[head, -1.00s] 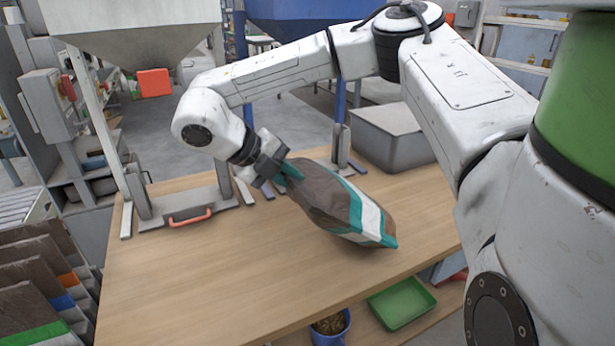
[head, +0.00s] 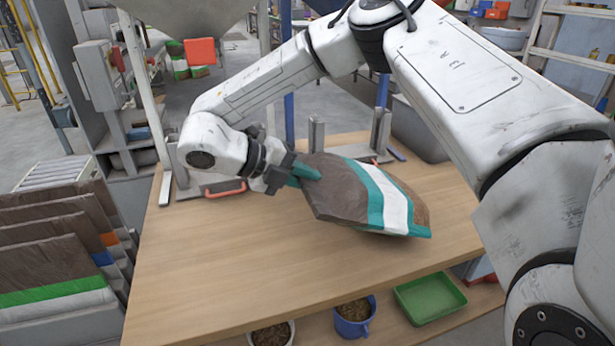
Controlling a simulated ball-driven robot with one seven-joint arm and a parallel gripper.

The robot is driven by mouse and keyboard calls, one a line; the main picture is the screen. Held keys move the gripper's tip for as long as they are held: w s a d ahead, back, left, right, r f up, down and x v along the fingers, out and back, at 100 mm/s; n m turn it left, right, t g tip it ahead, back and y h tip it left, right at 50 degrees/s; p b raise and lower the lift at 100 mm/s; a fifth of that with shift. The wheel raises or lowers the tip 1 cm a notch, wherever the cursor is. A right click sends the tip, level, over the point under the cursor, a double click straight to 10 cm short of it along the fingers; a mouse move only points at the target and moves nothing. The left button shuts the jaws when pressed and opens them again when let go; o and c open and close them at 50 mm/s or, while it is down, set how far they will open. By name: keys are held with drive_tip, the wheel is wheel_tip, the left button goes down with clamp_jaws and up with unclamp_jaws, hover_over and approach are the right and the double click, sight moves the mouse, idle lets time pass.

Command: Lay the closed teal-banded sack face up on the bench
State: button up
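The teal-banded sack (head: 345,192) is brown with teal and white bands across its right part. My gripper (head: 298,172) is shut on its teal left end. The banded side faces up toward the camera. The sack lies nearly flat over the wooden bench (head: 240,262); its right end is at or just above the bench top. I cannot tell whether all of its underside touches. The fingertips are partly hidden in the teal end.
A clamp stand with an orange handle (head: 225,190) stands at the bench's back left. Folded sacks (head: 50,255) stand at left. A green tray (head: 430,299) and blue bucket (head: 354,318) sit below. The front bench top is clear.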

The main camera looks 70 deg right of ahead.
drive_tip(key=o, duration=0.5)
drive_tip(key=shift+f, duration=0.1)
drive_tip(key=v, duration=1.1)
drive_tip(key=shift+p, duration=0.4)
